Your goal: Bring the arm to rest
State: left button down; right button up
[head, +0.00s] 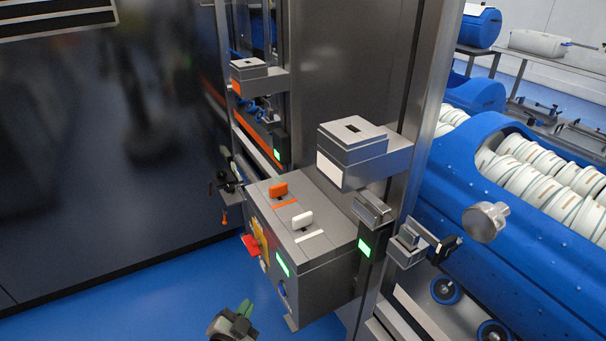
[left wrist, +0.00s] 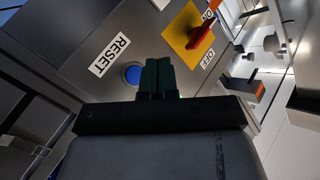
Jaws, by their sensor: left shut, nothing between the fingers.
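My left gripper (head: 242,310) shows at the bottom of the head view, below and left of a grey control box (head: 325,268). Its dark green fingers (left wrist: 158,78) are shut together with nothing between them in the left wrist view. They point at the box's front, just right of a blue button (left wrist: 133,75) by the RESET label (left wrist: 110,54). In the head view the gripper looks apart from the box. Most of my left arm is out of the picture. My right gripper is in neither view.
The box carries an orange switch (head: 278,190), a white switch (head: 302,219) and a red handle (head: 251,245) on a yellow plate (left wrist: 190,36). A blue tub carrier (head: 500,245) with white discs lies at the right. Blue floor (head: 130,300) is clear at left.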

pick_arm(q)
jog(key=s+a+f+n+g+y, duration=0.15)
jog(key=s+f+g, duration=0.25)
jog(key=s+f, duration=0.6)
jog(key=s+a+f+n+g+y, duration=0.1)
jog(key=s+f+n+g, duration=0.15)
jog(key=s+f, duration=0.75)
jog(key=s+a+f+n+g, duration=0.1)
jog(key=s+a+f+g, duration=0.1)
jog(key=s+f+g, duration=0.2)
jog(key=s+a+f+n+g+p, duration=0.1)
jog(key=s+f+g, duration=0.3)
jog(key=s+f, duration=0.6)
jog(key=s+n, duration=0.1)
jog(key=s, duration=0.6)
jog(key=shift+s+a+f+y, duration=0.3)
jog(key=shift+a+f+y, duration=0.05)
jog(key=shift+f, duration=0.05)
jog(key=shift+g, duration=0.25)
